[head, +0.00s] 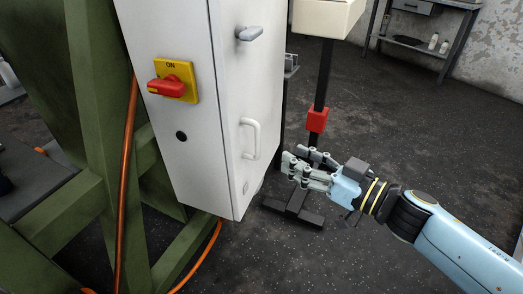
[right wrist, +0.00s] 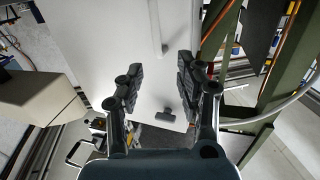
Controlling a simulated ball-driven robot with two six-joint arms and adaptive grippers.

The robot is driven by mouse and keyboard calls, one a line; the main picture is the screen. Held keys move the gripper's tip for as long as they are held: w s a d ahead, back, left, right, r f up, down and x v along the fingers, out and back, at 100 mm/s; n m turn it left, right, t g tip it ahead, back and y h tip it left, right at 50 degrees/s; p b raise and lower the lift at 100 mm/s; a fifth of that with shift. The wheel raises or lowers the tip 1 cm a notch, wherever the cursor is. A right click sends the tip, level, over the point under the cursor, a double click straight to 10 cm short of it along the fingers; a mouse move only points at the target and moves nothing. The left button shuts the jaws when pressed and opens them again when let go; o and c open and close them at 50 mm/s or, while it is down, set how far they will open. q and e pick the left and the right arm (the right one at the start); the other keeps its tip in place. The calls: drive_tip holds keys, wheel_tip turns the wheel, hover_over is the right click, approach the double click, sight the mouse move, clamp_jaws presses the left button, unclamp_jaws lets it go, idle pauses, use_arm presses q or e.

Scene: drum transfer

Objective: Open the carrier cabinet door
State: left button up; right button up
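A white cabinet (head: 180,120) fills the middle of the head view. Its right-hand face, the door (head: 245,85), looks closed and carries a white D-shaped handle (head: 256,138) and a grey latch knob (head: 249,33) above it. My right gripper (head: 292,158) is open and empty, just right of the handle and apart from it. In the right wrist view its fingers (right wrist: 160,82) stand spread before the door (right wrist: 100,45), with the handle (right wrist: 157,28) and latch knob (right wrist: 168,117) in line with the gap. My left gripper is not in view.
A red-and-yellow rotary switch (head: 173,82) is on the cabinet's front face. A green steel frame (head: 95,130) and orange cable (head: 128,170) stand left. A dark post with a red block (head: 317,120) stands behind my gripper. The floor (head: 420,120) at right is open.

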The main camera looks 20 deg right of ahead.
drive_tip(key=n, duration=0.1)
drive_tip(key=b, duration=0.2)
hover_over(258, 156)
drive_tip(key=shift+w+r, duration=0.15)
drive_tip(key=shift+w, duration=0.2)
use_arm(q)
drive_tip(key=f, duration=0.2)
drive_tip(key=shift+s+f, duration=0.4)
use_arm(e)
drive_tip(key=c, duration=0.6)
drive_tip(key=shift+w+d+r, duration=0.1)
clamp_jaws()
drive_tip(key=shift+r, duration=0.1)
